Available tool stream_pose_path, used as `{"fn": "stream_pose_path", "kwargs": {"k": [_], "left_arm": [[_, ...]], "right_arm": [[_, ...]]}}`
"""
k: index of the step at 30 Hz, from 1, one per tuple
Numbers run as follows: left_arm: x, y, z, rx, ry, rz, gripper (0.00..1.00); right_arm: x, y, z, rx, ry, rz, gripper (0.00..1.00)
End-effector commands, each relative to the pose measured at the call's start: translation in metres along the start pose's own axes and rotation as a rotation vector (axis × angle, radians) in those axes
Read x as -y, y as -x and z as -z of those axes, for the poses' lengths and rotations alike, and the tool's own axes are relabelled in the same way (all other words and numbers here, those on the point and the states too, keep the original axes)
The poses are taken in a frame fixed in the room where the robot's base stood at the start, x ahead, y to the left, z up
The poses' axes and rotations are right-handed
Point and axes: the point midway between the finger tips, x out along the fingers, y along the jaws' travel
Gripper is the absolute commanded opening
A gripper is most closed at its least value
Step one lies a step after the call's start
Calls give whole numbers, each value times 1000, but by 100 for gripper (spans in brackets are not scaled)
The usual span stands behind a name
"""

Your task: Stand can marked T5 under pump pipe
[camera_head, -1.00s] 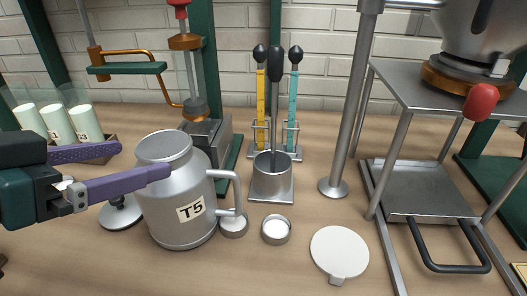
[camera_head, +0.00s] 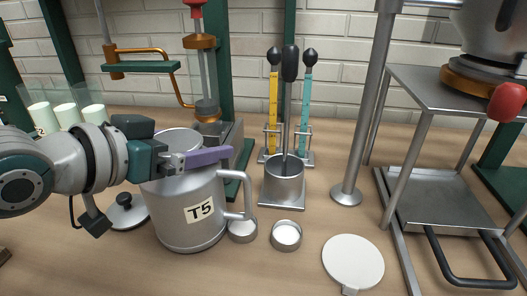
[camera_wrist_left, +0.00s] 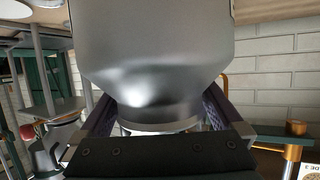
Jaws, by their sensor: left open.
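The grey metal can marked T5 (camera_head: 190,221) stands upright on the bench, its handle to the right. My left gripper (camera_head: 203,157) is at its neck, just below the open mouth. A pump with a glass cylinder (camera_head: 206,82) and a copper pipe (camera_head: 180,88) stands behind the can. My right gripper is not in view.
A holder cup (camera_head: 284,184) with a plunger, two small round dishes (camera_head: 286,236) and a white lid (camera_head: 353,262) lie right of the can. A grey post (camera_head: 366,120) and a metal stand (camera_head: 440,195) are further right.

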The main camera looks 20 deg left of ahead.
Motion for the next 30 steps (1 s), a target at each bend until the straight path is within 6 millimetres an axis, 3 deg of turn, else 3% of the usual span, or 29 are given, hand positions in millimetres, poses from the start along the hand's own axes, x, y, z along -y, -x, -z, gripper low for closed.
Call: {"fn": "stream_pose_path", "kwargs": {"k": [6, 30], "left_arm": [[0, 0, 0, 1, 0, 0, 99], [0, 0, -4, 11, 0, 1, 9]], "right_arm": [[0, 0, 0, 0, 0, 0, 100], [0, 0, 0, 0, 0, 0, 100]]}}
